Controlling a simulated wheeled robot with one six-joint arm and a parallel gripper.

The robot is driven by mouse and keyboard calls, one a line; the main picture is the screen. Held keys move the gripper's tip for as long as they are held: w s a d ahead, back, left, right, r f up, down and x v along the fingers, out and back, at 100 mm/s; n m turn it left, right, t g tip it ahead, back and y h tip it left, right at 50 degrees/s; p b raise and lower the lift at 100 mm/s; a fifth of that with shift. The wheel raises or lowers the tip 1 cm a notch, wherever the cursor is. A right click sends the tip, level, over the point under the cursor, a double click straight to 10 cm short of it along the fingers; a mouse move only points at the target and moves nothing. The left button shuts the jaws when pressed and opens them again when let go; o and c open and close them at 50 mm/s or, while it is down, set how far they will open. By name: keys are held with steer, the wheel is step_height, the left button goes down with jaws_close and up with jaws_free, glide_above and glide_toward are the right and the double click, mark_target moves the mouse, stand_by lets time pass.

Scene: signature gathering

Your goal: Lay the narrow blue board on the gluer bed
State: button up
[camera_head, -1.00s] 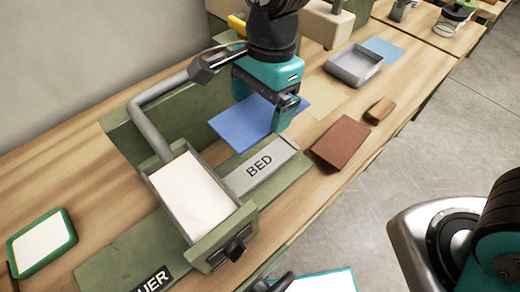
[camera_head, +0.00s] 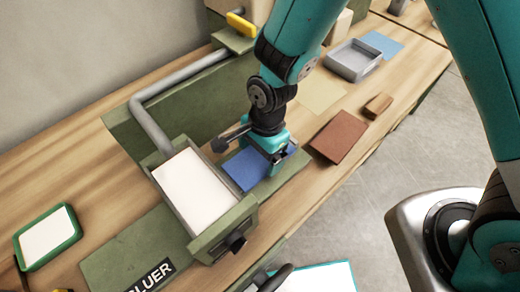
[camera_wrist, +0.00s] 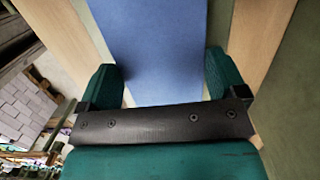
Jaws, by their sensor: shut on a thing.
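The narrow blue board (camera_head: 243,170) is held by my gripper (camera_head: 276,164) over the gluer bed, just right of the glue tray with the white surface (camera_head: 192,188). The board covers the grey BED plate, and only the green base (camera_head: 291,176) shows at its right. I cannot tell whether the board touches the bed. In the wrist view the board (camera_wrist: 155,40) runs between the two teal fingertips of my gripper (camera_wrist: 163,80), which is shut on it. The board's near end is hidden behind the gripper body.
A grey bent pipe (camera_head: 150,125) rises behind the glue tray. A reddish-brown board (camera_head: 338,138), a small brown block (camera_head: 377,105), a cream sheet (camera_head: 320,95) and a grey open tray (camera_head: 352,62) lie to the right. A green-framed white pad (camera_head: 46,238) is at left.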

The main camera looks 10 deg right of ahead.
steer(key=shift+f, duration=0.2)
steer(key=o, duration=0.6)
step_height(320, 180, up, 12)
steer(key=w+d+b, duration=0.1)
steer(key=d+b, duration=0.1)
steer(key=s+d+r+n+y, duration=0.1)
steer(key=s+d+r+n, duration=0.1)
steer(key=n, duration=0.4)
steer(key=s+d+r+n+y, duration=0.1)
steer(key=s+d+r+n, duration=0.2)
steer(key=s+r+n, duration=0.2)
steer(key=s+d+r+n+t, duration=0.1)
steer(key=s+d+r+n, duration=0.2)
steer(key=n, duration=0.4)
steer(key=shift+s+r+y, duration=0.2)
steer(key=shift+s+r, duration=0.15)
steer(key=shift+r, duration=0.35)
steer(key=shift+s+r+y, duration=0.2)
steer(key=shift+s+r, duration=0.1)
steer(key=shift+r, duration=0.35)
steer(key=shift+a, duration=0.1)
